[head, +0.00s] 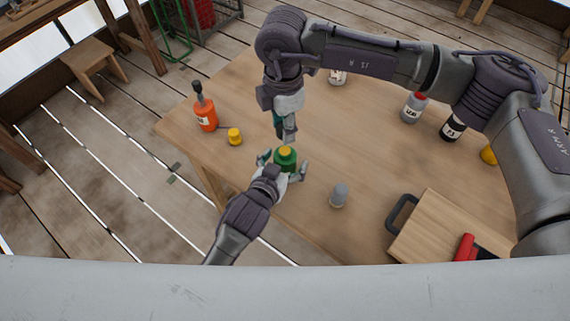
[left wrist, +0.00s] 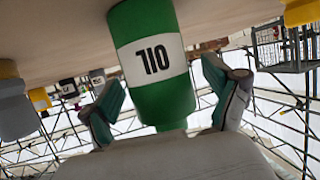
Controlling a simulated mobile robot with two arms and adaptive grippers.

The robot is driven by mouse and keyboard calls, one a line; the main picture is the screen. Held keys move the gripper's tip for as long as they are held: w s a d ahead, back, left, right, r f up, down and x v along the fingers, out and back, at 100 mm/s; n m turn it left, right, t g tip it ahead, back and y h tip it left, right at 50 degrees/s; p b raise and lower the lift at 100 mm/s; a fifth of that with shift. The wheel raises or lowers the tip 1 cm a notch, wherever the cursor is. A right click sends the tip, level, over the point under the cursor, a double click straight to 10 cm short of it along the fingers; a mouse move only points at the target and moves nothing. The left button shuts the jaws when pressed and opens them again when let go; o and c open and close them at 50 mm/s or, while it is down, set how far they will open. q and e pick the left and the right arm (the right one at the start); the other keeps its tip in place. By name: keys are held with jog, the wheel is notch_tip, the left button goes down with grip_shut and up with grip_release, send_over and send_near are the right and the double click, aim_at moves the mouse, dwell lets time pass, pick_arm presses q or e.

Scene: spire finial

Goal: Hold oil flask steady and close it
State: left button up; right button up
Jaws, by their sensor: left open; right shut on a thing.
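The green oil flask (head: 287,165) stands upright on the table. The left wrist view shows it upside down, with a white "OIL" band (left wrist: 152,60). A yellow cap (head: 285,151) shows at the flask's top; I cannot tell how firmly it sits there. My left gripper (head: 282,166) is open, with its fingers on both sides of the flask; gaps show beside it in the left wrist view (left wrist: 165,105). My right gripper (head: 288,139) points down from above, with its fingertips shut at the yellow cap. The exact contact is hard to see.
An orange bottle (head: 206,117) and a loose yellow piece (head: 235,136) stand to the left. A grey-topped container (head: 339,195) is to the right. A wooden board (head: 440,225) with a red-handled tool (head: 465,246) lies front right. Several bottles stand farther right, beneath my right arm.

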aim_at(284, 151)
pick_arm(q)
grip_shut()
pick_arm(e)
jog(key=shift+f, duration=2.45)
jog(key=shift+f, duration=0.1)
jog(key=shift+f, duration=0.8)
jog(key=shift+f, duration=0.6)
